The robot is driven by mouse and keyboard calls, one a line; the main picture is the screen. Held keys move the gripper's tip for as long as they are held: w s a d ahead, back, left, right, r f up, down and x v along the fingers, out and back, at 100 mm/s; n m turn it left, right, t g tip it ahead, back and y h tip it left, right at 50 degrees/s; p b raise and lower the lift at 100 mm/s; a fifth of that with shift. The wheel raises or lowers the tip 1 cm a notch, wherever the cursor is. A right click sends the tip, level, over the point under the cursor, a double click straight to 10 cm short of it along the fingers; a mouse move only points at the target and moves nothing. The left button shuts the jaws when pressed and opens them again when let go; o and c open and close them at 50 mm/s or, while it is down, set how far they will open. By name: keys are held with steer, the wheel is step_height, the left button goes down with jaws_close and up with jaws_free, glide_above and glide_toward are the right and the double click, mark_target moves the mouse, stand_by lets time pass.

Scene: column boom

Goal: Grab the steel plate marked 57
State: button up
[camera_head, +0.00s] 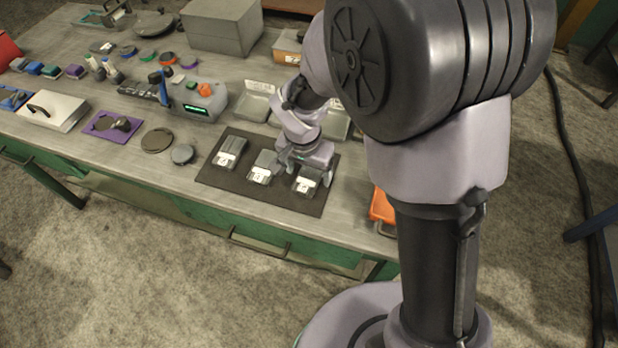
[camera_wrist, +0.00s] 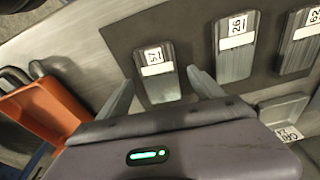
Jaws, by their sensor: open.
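Three grey steel plates lie in a row on a dark mat (camera_head: 215,176). The plate whose label looks like 57 (camera_wrist: 160,85) is at the left of the row in the wrist view; in the head view it is the rightmost plate (camera_head: 307,180). The plate marked 26 (camera_wrist: 236,48) is in the middle, and the plate marked 62 (camera_wrist: 299,45) is at the far end. My gripper (camera_wrist: 160,88) is open and empty, with its two fingers to either side of the 57 plate in the wrist view. Contact or exact height cannot be told.
An orange tray (camera_wrist: 42,110) lies beyond the mat near the bench end. Shallow grey bins (camera_head: 252,106) stand behind the mat. A round grey disc (camera_head: 182,154) and a device with a green display (camera_head: 197,101) are to the left. The bench's front edge is close.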

steer(key=shift+w+f, duration=0.1)
steer(key=shift+f, duration=0.4)
steer(key=shift+r, duration=0.15)
steer(key=shift+c, duration=0.7)
jaws_close()
